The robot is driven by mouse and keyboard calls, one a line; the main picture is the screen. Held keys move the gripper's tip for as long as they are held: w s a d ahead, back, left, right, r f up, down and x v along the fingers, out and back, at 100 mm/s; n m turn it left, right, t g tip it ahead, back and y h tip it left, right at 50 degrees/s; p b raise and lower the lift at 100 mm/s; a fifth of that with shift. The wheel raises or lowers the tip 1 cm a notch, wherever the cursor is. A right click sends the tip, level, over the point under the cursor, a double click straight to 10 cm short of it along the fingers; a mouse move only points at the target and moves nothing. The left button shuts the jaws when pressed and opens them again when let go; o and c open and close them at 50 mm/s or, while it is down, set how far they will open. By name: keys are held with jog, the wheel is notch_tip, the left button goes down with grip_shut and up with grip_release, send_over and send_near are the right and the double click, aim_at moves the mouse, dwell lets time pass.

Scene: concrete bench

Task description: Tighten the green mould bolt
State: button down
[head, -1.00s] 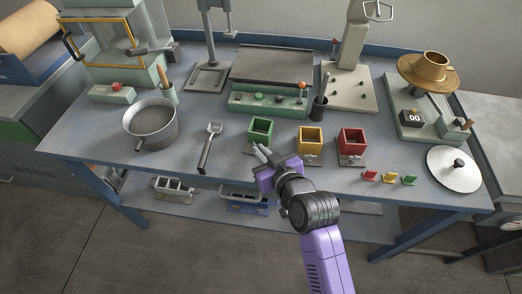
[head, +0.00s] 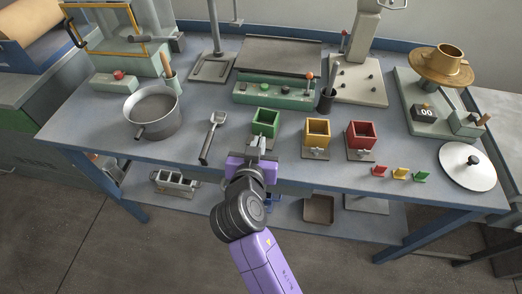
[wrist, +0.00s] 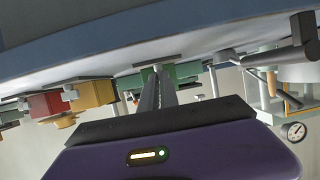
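The green mould (head: 265,122) is an open-topped square box on a small plate near the front of the bench, leftmost of three moulds. My gripper (head: 257,147) is right in front of it, fingers pointing at its front face. In the wrist view, which looks upside down, the two dark fingers (wrist: 160,88) run close together toward the green mould (wrist: 183,73). A small pale piece, likely its bolt (wrist: 157,67), shows at the fingertips. The fingers largely hide the bolt in the head view. I cannot tell whether they touch or grip it.
The yellow mould (head: 317,131) and red mould (head: 361,135) stand to the right, with small coloured clips (head: 399,173) beyond. A scoop (head: 213,137) and a grey pot (head: 152,112) lie left. A green control box (head: 275,94) stands behind. The bench's front edge is just below my gripper.

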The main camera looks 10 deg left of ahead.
jog(key=m+h+b, duration=0.1)
jog(key=a+m+h+b, duration=0.1)
jog(key=h+b, duration=0.1)
jog(key=m+h+b, duration=0.1)
jog(key=b, duration=0.1)
jog(key=shift+w+a+f+m+g, duration=0.15)
jog(key=shift+f+m+g, duration=0.15)
jog(key=shift+m+g, duration=0.1)
jog(key=m+g+h+b, duration=0.1)
jog(key=m+h+b, duration=0.1)
jog(key=m+g+h+b, duration=0.1)
jog(key=h+b, duration=0.1)
jog(key=b, duration=0.1)
jog(key=shift+w+a+r+m, duration=0.15)
jog(key=shift+w+a+m, duration=0.05)
jog(key=shift+a+m, duration=0.2)
jog(key=shift+g+h, duration=0.3)
jog(key=c, duration=1.6)
grip_release()
jog(key=shift+r, duration=0.1)
jog(key=v, duration=0.7)
jog(key=shift+s+a, duration=0.2)
jog(key=shift+s, duration=0.1)
jog(key=shift+s+a, duration=0.1)
